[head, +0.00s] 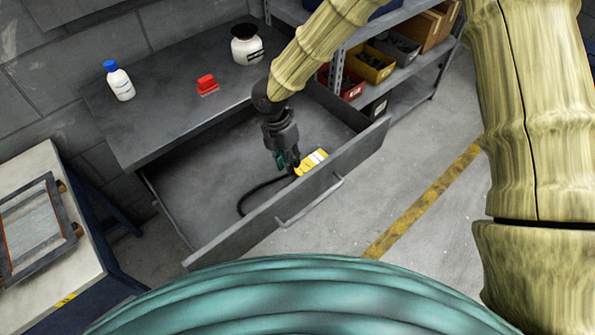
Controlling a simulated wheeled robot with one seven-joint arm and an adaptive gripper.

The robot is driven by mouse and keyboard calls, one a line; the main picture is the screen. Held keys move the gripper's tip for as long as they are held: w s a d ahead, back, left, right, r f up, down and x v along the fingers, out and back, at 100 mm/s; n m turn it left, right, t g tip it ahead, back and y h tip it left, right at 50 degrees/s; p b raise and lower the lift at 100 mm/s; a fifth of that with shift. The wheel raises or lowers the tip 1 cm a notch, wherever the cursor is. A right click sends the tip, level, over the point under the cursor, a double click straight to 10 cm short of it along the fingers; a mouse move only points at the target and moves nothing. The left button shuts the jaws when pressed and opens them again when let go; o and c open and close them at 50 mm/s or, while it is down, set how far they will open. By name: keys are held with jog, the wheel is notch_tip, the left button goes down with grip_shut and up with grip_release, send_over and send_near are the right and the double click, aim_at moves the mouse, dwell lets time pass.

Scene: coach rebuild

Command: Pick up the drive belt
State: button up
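A thin black curved band, likely the drive belt (252,190), lies on the floor of an open grey drawer (190,185). Its right end runs up to a yellow and white piece (312,162) in the drawer's right part, which looks like a label or sleeve. My gripper (287,166) points down into the drawer, right by the yellow piece and the band's right end. The fingers are small and dark here. I cannot tell whether they are open or shut, or whether they touch the band.
The drawer's front panel (345,165) with its handle (312,203) rises in front of my gripper. The worktop (160,100) above carries a white bottle (119,83), a red block (207,84) and a white jar (246,46). Shelves with bins (372,64) stand right.

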aim_at(292, 179)
jog(key=f, duration=0.3)
jog(key=shift+w+d, duration=0.25)
jog(key=shift+s+f+p, duration=0.3)
jog(key=shift+f+p, duration=0.05)
jog(key=shift+p, duration=0.05)
jog(key=shift+s+d+f+p, duration=0.15)
jog(key=shift+f+p, duration=0.1)
jog(key=shift+f, duration=0.5)
jog(key=shift+s+d+f+p, duration=0.1)
jog(key=shift+f+p, duration=0.2)
jog(key=shift+f, duration=0.45)
jog(key=shift+s+d+f+p, duration=0.15)
jog(key=shift+f+p, duration=0.1)
jog(key=shift+f, duration=0.5)
jog(key=shift+a, duration=0.1)
grip_shut()
